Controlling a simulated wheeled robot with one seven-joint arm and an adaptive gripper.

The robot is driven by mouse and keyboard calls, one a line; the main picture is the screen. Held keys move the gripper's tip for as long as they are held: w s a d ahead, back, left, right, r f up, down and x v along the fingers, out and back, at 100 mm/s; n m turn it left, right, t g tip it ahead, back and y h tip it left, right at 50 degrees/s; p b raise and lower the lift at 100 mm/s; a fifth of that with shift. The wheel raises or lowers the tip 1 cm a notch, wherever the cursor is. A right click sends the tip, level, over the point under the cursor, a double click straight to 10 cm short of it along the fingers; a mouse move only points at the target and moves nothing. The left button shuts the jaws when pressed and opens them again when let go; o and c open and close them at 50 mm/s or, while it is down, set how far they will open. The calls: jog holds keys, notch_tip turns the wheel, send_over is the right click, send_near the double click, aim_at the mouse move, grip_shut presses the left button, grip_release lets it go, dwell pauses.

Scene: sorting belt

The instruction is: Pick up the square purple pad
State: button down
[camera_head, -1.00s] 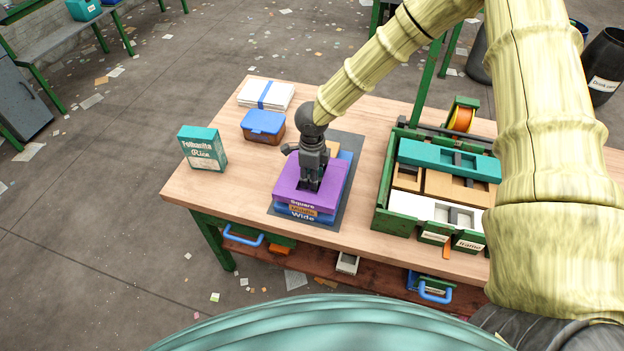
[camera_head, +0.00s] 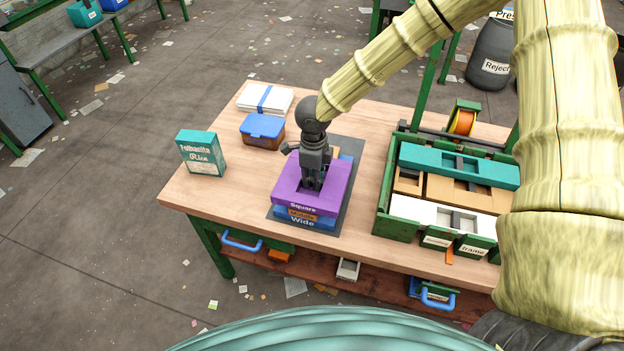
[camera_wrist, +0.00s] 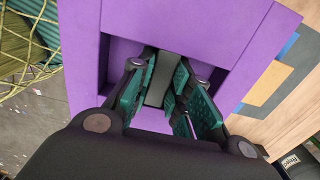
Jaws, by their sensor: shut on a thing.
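The square purple pad (camera_head: 332,185) is a flat block labelled "Square" on its front edge. It sits above an orange-brown layer labelled "Middle" (camera_head: 302,215) and a blue layer labelled "Wide" (camera_head: 322,224). My gripper (camera_head: 312,186) reaches down into the recess in the pad's top. In the wrist view, the purple pad (camera_wrist: 205,22) surrounds the fingers (camera_wrist: 160,92), which are shut on a narrow grey bar (camera_wrist: 160,77) inside the recess. The pad looks slightly raised over the layers below; the exact gap is hard to tell.
The stack stands on a dark grey mat (camera_head: 346,150). A teal rice box (camera_head: 202,153), a blue-lidded container (camera_head: 262,127) and white papers (camera_head: 265,98) lie to the left and behind. A green crate (camera_head: 384,212) with parts stands to the right.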

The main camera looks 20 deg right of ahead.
jog(key=s+a+r+b, duration=0.1)
jog(key=s+b, duration=0.2)
jog(key=s, duration=1)
jog(key=shift+s+a+r, duration=0.15)
jog(key=shift+s+a, duration=0.2)
jog(key=shift+r+p, duration=0.8)
jog(key=shift+r, duration=0.05)
jog(key=shift+f, duration=0.1)
